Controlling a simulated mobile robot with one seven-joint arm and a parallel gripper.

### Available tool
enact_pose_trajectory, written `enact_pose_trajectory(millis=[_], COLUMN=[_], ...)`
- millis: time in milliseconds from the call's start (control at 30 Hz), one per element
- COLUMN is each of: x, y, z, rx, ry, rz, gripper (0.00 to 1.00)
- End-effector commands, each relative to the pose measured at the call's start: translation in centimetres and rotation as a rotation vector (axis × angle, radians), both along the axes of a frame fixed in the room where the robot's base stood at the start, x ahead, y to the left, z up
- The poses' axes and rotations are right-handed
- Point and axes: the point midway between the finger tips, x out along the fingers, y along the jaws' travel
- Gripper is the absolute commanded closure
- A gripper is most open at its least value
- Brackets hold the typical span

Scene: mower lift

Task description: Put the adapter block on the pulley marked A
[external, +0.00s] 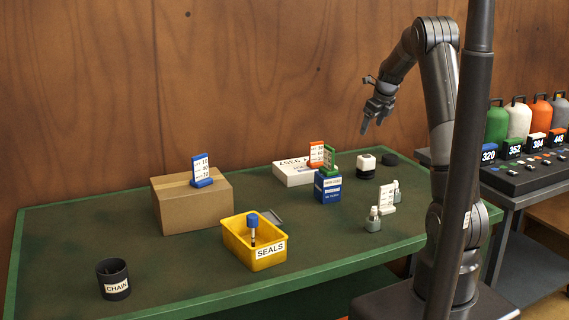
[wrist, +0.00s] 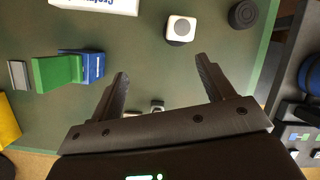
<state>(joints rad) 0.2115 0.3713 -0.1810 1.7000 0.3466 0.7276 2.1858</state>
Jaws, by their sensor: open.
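A small white block with a round patch on its face (wrist: 181,29) stands on the green table; it also shows at the back right in the external view (external: 366,164). It may be the adapter block, but I cannot tell for sure. I cannot read a letter A anywhere. My gripper (external: 371,124) is raised above the table's back right. In the wrist view my gripper (wrist: 162,69) has its fingers wide apart, with nothing held.
Farther left are a cardboard box (external: 195,209), yellow SEALS bin (external: 268,254) and CHAIN cup (external: 113,280). The table's front middle is clear.

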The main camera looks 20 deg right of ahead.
Motion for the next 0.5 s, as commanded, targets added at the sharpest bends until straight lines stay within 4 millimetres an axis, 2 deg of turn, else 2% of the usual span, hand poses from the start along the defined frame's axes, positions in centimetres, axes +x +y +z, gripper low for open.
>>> enact_pose_trajectory(millis=[33, 200, 300, 500], x=[-1.4, -6.5, -9.7, -16.7], y=[1.5, 5.9, 8.3, 12.5], z=[1.8, 6.0, 7.9, 10.4], rx=[-0.038, -0.195, -0.294, -0.506], ry=[-0.012, -0.039, -0.057, -0.086], rz=[0.105, 0.501, 0.734, 1.196], gripper=[0.26, 0.26, 0.26, 0.26])
